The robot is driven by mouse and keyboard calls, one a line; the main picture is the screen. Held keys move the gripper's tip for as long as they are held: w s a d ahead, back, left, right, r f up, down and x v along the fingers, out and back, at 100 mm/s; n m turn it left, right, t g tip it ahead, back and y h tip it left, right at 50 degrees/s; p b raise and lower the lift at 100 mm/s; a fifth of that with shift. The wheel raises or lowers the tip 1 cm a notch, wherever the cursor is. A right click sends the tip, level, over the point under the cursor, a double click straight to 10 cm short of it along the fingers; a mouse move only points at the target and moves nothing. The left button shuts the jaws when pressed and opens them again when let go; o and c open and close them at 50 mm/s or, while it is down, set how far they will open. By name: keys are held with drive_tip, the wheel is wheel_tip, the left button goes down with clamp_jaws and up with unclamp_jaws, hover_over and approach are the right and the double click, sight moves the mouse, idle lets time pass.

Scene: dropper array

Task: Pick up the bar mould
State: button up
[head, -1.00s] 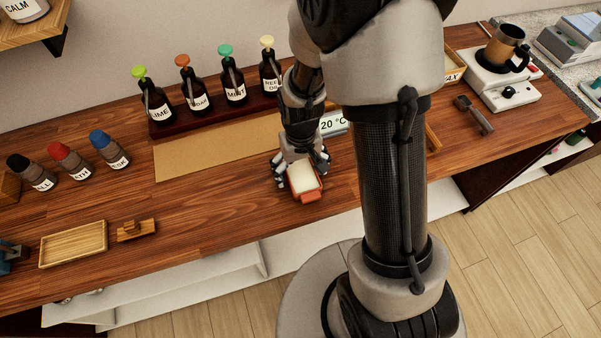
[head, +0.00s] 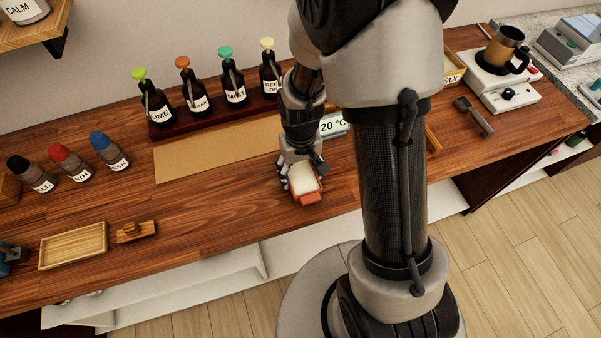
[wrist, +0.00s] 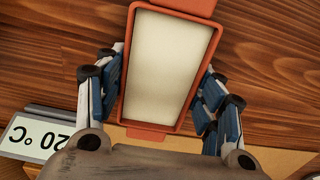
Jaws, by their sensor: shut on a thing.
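The bar mould (head: 308,198) is an orange-red rectangular mould with end tabs and a pale cream fill. It sits at the front middle of the wooden counter, under my gripper (head: 302,178). In the wrist view the mould (wrist: 131,80) lies between my gripper's blue-padded fingers (wrist: 166,90), which press on its two long sides. My gripper is shut on it. I cannot tell whether the mould's underside touches the counter.
A thermometer display (head: 333,124) reading 20 °C stands just behind my gripper. A rack of several pump bottles (head: 235,90) is at the back, with a brown mat (head: 210,153) before it. A wooden tray (head: 73,244) and small wooden block (head: 136,231) are front left.

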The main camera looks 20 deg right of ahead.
sight(300, 177)
drive_tip(key=shift+r, duration=0.15)
wheel_tip(300, 177, up, 20)
drive_tip(key=p, duration=0.6)
drive_tip(key=shift+f, duration=0.25)
idle(0.3)
drive_tip(key=shift+r, duration=0.1)
drive_tip(key=shift+w, duration=0.1)
